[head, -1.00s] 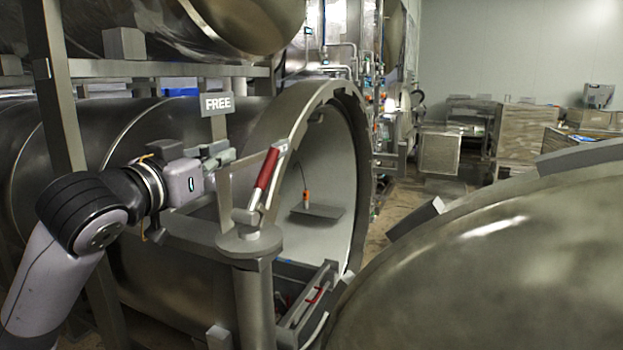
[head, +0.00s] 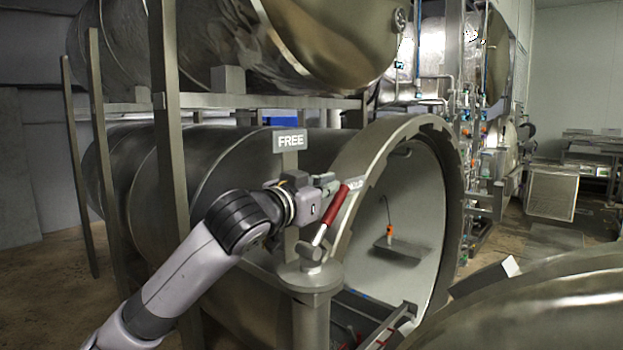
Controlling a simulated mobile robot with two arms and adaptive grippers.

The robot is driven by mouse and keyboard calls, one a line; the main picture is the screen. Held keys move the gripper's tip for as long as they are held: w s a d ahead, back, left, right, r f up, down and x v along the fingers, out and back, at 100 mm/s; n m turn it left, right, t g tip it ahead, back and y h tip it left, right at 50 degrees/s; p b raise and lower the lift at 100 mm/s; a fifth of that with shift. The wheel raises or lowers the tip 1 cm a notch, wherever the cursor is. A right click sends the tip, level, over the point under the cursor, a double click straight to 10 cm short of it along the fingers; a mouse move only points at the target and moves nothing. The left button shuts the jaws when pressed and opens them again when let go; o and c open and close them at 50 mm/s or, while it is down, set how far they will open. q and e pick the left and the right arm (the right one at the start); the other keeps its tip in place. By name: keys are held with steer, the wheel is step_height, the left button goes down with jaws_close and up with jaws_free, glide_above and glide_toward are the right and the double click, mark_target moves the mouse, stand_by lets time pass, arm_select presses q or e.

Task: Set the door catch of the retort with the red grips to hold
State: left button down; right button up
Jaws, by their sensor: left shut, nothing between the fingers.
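The door catch is a lever with a red grip (head: 336,205) on top of a grey post (head: 308,277), in front of the open lower retort (head: 400,135). The lever leans up and to the right. A sign reading FREE (head: 290,141) stands behind and left of it. A small pale plate with unclear marks shows at the lever's upper end. My left gripper (head: 331,182) is shut and empty, its fingertips just left of the upper part of the red grip. I cannot tell if they touch it. My right gripper is not in view.
A retort door (head: 540,300) swings wide at the lower right. A second retort (head: 310,40) lies above on a frame, with an upright beam (head: 172,150) at the left. Boxes or crates (head: 552,193) stand at the far right. Some floor is clear at the left.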

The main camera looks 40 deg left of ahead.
mark_target(341, 205)
arm_select(q)
steer(key=shift+w+a+f, duration=0.25)
steer(key=shift+w+f, duration=0.15)
steer(key=shift+f, duration=0.15)
steer(key=shift+w+a+f, duration=0.2)
steer(key=shift+w+f, duration=0.2)
steer(key=shift+f, duration=0.15)
steer(key=shift+w+d, duration=0.1)
steer(key=w+g+p, duration=0.1)
steer(key=p, duration=0.4)
steer(key=shift+w+f, duration=0.1)
steer(key=shift+w, duration=0.25)
steer(key=w+f, duration=0.2)
steer(key=shift+w+d+f, duration=0.1)
steer(key=shift+w+f, duration=0.25)
steer(key=shift+f, duration=0.05)
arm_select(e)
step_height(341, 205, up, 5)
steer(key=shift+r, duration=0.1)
arm_select(q)
steer(key=shift+s+r, duration=0.15)
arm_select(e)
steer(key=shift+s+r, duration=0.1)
